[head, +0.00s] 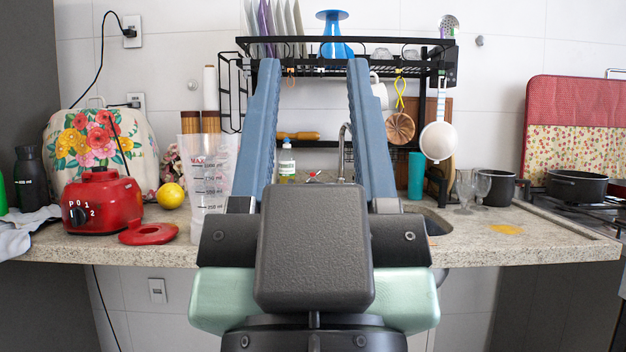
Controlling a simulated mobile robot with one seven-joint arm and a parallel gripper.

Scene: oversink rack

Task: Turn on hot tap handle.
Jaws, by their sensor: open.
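My gripper (314,64) is in the middle of the head view, its two long blue fingers pointing up and away, spread wide and holding nothing. A curved metal faucet (344,140) shows between the fingers, close to the right one, behind the counter's front edge. Its lower part is hidden by my gripper. I cannot make out a hot tap handle. A small red and white item (313,175) lies left of the faucet, and I cannot tell what it is. The sink (433,226) shows only as a dark edge at right.
A black oversink rack (400,66) with plates and hanging utensils stands behind the fingers. A measuring jug (209,190) and red blender base (101,203) are at left. The counter's front right (470,248) is mostly clear.

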